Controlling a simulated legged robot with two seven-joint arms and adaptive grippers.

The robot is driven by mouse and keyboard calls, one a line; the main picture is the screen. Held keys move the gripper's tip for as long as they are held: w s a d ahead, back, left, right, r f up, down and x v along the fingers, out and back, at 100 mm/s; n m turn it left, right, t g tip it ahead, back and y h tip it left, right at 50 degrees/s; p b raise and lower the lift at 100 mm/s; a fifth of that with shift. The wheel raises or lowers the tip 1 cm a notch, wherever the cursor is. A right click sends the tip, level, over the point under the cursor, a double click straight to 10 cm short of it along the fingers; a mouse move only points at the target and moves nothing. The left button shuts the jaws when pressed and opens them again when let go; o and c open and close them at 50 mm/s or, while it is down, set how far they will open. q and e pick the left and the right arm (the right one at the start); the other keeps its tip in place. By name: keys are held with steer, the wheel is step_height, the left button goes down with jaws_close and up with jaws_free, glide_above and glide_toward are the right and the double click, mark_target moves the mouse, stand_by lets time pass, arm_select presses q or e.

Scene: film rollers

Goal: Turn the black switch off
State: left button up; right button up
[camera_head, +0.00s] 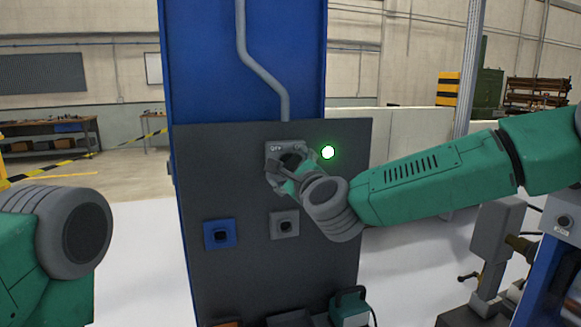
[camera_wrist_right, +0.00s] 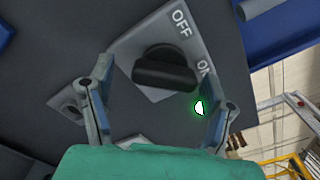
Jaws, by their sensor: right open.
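The black switch (camera_wrist_right: 165,68) is a rotary knob on a grey plate (camera_wrist_right: 141,46) marked OFF and ON. In the head view my right gripper (camera_head: 283,176) is in front of the switch plate (camera_head: 284,146) and hides most of the knob. A lit green lamp (camera_head: 328,152) is just right of the plate; it also shows in the wrist view (camera_wrist_right: 199,108). My left arm is at the left edge, its gripper out of view.
The dark panel (camera_head: 345,200) also bears a blue square fitting (camera_head: 220,233) and a grey square fitting (camera_head: 284,224) below the switch. A grey conduit (camera_head: 262,75) runs down to the switch plate. Machinery (camera_head: 495,245) stands at the right.

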steer(key=shift+d, duration=0.45)
steer(key=c, duration=1.2)
arm_select(q)
steer(key=shift+d+r, duration=0.1)
steer(key=shift+d, duration=0.15)
arm_select(e)
steer(key=shift+o, duration=0.2)
steer(key=shift+a, duration=0.1)
steer(key=shift+r, duration=0.1)
